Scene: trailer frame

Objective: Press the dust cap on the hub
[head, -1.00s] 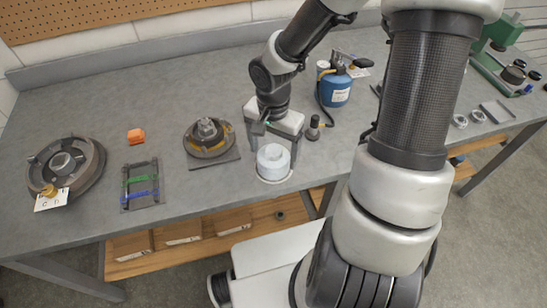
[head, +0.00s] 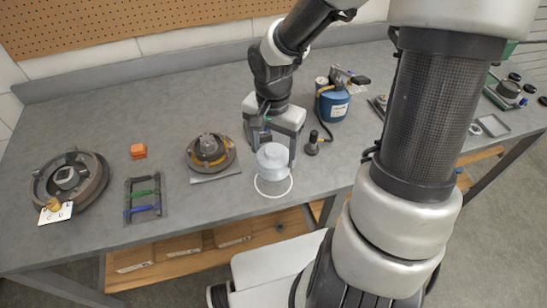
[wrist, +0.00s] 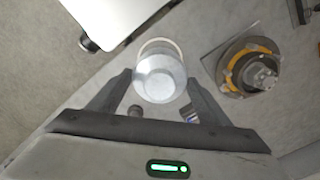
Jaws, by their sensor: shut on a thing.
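The dust cap (head: 273,158) is a pale grey, smooth round cup. My gripper (head: 272,160) is shut on it and holds it above a white ring (head: 260,191) marked on the bench. In the wrist view the cap (wrist: 160,80) sits between the two dark fingers (wrist: 160,85). The hub (head: 208,148) stands to the left of my gripper in the head view, on a grey square plate (head: 222,176). It has a yellow-orange band and a grey raised centre with studs. In the wrist view the hub (wrist: 252,70) is at the right, apart from the cap.
A blue canister (head: 333,105) and a small dark knob-like tool (head: 312,145) stand to the right of my gripper.

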